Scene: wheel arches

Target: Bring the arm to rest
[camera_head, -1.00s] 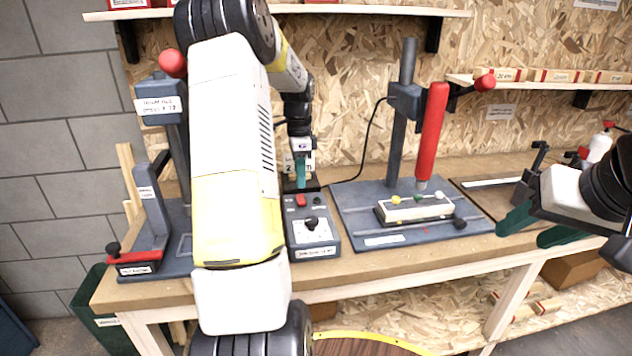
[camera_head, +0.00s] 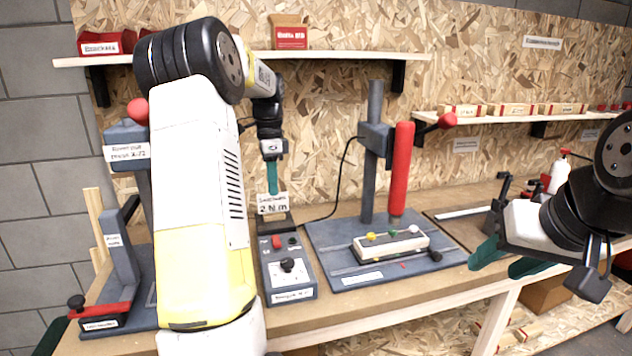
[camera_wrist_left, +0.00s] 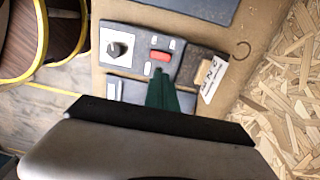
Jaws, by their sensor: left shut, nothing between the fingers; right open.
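My left arm (camera_head: 205,190) reaches in from the left across the head view. My left gripper (camera_head: 272,180) is shut and empty, its green fingers pointing down above the small control box (camera_head: 290,277) with a red button and a black knob. In the left wrist view the shut green fingers (camera_wrist_left: 172,92) show in front of the box's red button and white label card. My right gripper (camera_head: 508,262) is open and empty at the right, its green fingers apart near the bench's front edge.
The bench (camera_head: 400,290) carries a press (camera_head: 375,160) with a red handle and a white block with coloured knobs on its base. Another dark press (camera_head: 126,150) stands left, partly behind my arm. Shelves (camera_head: 420,56) hang on the chipboard wall. A white bottle (camera_head: 559,175) stands at the right.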

